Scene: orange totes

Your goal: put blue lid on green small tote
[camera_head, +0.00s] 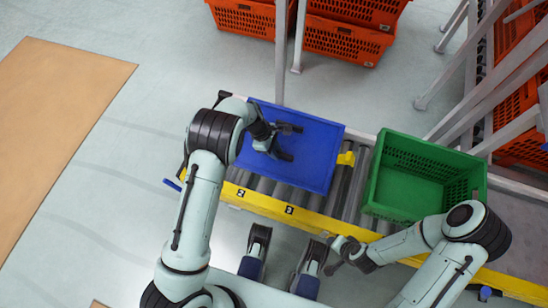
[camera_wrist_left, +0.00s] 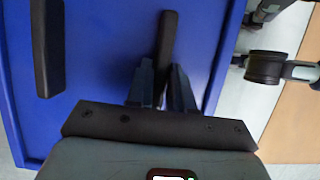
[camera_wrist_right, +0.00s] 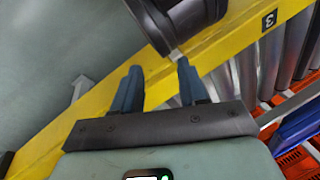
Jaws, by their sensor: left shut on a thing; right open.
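The blue lid (camera_head: 315,140) is a flat blue panel over the left part of the roller conveyor; I cannot tell whether it touches the rollers. My left gripper (camera_head: 275,142) is over it, shut on one of its black handles (camera_wrist_left: 166,42). A second black handle (camera_wrist_left: 47,48) stands free at the left of the left wrist view. The green small tote (camera_head: 376,185) stands open and apart to the right of the lid, and looks empty. My right gripper (camera_head: 340,247) is open and empty in front of the yellow rail; its fingers show apart in the right wrist view (camera_wrist_right: 158,88).
The yellow conveyor rail (camera_head: 335,228) runs along the front, with bare rollers (camera_head: 344,190) between lid and tote. A yellow block (camera_head: 346,158) sits by the lid's right edge. Orange totes (camera_head: 345,40) stand behind, and grey metal posts (camera_head: 460,75) rise at the right.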

